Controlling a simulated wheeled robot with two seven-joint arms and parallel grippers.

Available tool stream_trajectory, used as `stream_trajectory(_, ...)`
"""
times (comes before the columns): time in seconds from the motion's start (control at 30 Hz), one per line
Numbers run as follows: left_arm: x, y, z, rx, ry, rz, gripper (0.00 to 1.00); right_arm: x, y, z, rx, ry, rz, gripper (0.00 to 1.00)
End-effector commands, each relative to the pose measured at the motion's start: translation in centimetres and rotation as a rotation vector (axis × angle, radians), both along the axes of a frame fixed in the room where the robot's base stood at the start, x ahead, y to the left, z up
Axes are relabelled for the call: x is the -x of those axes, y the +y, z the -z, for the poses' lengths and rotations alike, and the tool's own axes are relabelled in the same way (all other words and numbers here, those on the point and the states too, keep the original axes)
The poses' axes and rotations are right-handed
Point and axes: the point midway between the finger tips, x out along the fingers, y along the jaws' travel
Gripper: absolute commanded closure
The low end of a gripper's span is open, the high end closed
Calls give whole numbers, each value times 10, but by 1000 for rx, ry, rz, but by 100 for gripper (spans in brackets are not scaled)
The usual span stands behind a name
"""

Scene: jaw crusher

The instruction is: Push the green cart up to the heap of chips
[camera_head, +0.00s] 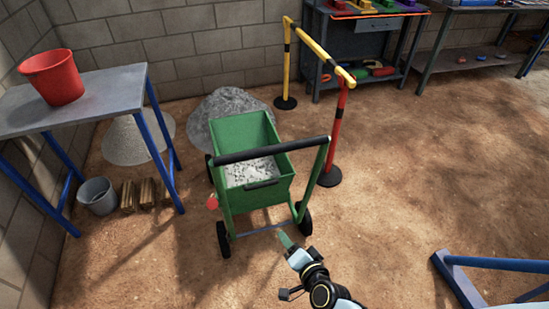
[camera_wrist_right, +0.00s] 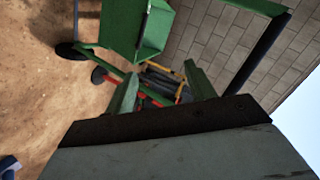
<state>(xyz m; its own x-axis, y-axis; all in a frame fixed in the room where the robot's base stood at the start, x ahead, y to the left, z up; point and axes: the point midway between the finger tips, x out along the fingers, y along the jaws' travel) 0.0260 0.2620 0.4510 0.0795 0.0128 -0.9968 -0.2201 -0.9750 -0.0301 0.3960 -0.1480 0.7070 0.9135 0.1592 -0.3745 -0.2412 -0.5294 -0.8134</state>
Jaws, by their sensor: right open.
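The green cart (camera_head: 240,190) stands upright on its wheels in the middle of the head view, with pale grey chips (camera_head: 250,171) inside. Its black handle bar (camera_head: 270,150) crosses the near, upper side. A dark grey heap (camera_head: 222,105) lies just behind the cart, partly hidden by it. A paler heap (camera_head: 138,139) lies to the left, partly behind a table leg. My right gripper (camera_head: 287,241) is open and empty, low in front of the cart's near right side. In the wrist view its spread fingers (camera_wrist_right: 163,90) point toward the cart (camera_wrist_right: 155,30). My left gripper is not in view.
A table (camera_head: 100,98) with a red bucket (camera_head: 53,78) stands left, with a grey bucket (camera_head: 97,195) below. A yellow and red barrier (camera_head: 338,125) stands close right of the cart. A blue frame (camera_head: 460,275) is at lower right. Open dirt lies between.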

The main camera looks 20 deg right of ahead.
Motion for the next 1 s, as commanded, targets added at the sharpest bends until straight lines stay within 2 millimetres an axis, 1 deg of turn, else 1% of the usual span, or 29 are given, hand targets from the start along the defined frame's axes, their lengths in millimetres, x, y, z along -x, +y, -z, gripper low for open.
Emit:
stream_trajectory(0.03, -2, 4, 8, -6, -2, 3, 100, -19, 2, -29, -98, -75, 53, 45)
stream_trajectory(0.1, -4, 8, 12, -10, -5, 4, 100, -37, 0, -68, -229, -158, 116, 45)
stream_trajectory(0.2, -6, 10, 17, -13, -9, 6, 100, -52, -4, -112, -382, -248, 179, 45)
stream_trajectory(0.3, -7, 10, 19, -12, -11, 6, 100, -59, -7, -139, -483, -300, 215, 45)
stream_trajectory(0.33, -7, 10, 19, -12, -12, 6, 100, -60, -8, -145, -502, -310, 220, 45)
stream_trajectory(0.4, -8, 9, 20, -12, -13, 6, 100, -64, -9, -152, -529, -323, 230, 45)
stream_trajectory(0.47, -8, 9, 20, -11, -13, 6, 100, -70, -9, -154, -537, -327, 233, 45)
stream_trajectory(0.57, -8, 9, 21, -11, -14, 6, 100, -86, -8, -155, -538, -327, 232, 45)
stream_trajectory(0.87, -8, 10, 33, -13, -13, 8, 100, -158, -5, -153, -534, -326, 231, 45)
stream_trajectory(1.0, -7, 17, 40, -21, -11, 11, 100, -189, -4, -152, -534, -325, 231, 45)
